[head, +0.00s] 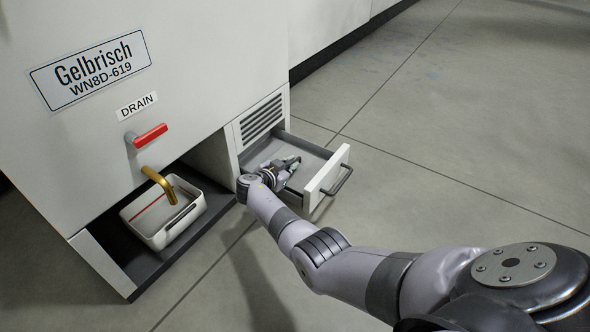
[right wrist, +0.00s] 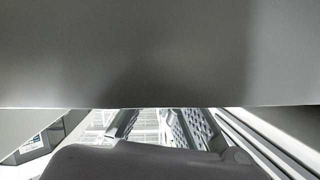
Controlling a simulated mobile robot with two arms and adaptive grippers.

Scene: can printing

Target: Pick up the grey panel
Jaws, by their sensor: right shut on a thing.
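A flat grey surface, which I take for the grey panel (right wrist: 160,50), fills the upper part of the right wrist view, very close to the camera. Its straight lower edge runs across the picture. In the head view my right gripper (head: 290,163) reaches down into the open drawer (head: 327,172). In the head view I cannot tell the panel from the drawer's grey inside. My left gripper is not in view.
The drawer front has a dark handle (head: 338,181). The white machine (head: 190,60) stands behind, with a red drain lever (head: 150,135) and a brass spout (head: 158,184) over a white tray (head: 158,239). The floor (head: 460,140) on the right is clear.

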